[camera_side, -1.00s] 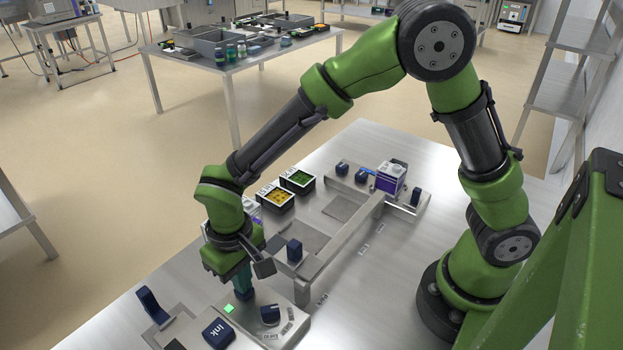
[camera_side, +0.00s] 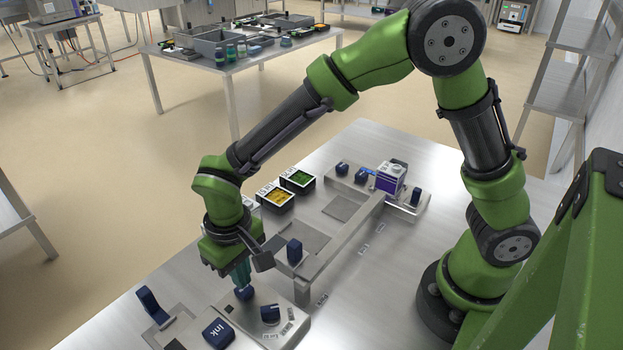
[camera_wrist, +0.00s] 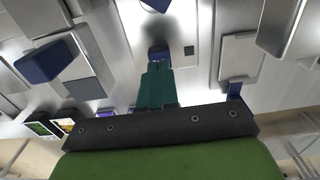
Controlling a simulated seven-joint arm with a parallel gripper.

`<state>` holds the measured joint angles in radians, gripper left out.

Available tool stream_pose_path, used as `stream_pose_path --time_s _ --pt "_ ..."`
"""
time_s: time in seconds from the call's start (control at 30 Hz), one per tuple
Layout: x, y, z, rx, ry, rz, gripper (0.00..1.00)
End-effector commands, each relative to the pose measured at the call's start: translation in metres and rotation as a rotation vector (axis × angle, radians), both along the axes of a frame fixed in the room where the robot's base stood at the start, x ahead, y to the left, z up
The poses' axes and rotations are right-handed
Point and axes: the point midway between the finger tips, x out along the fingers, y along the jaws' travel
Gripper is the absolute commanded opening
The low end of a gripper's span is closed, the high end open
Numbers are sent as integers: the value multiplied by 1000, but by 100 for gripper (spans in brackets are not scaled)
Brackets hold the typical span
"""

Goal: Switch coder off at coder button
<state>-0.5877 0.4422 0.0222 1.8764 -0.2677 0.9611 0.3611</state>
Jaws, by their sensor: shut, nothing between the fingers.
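The coder button (camera_side: 244,293) is a small dark blue knob on the metal housing at the front of the bench. A small square indicator (camera_side: 229,309) beside it is dark. In the wrist view the button (camera_wrist: 158,51) stands just beyond my fingertips, and the indicator (camera_wrist: 189,50) is a dark square to its right. My gripper (camera_side: 242,285) has teal fingers, pointing down directly over the button. The fingers (camera_wrist: 157,68) are closed together with nothing held. I cannot tell whether the tips still touch the button.
The bench right of the rail is mostly clear.

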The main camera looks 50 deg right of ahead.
Motion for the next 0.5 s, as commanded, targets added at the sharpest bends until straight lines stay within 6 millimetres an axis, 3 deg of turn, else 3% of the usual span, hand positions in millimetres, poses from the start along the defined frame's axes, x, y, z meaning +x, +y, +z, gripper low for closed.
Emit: stream_pose_path --time_s 0.5 --pt "1 0 46 2 -4 0 0"
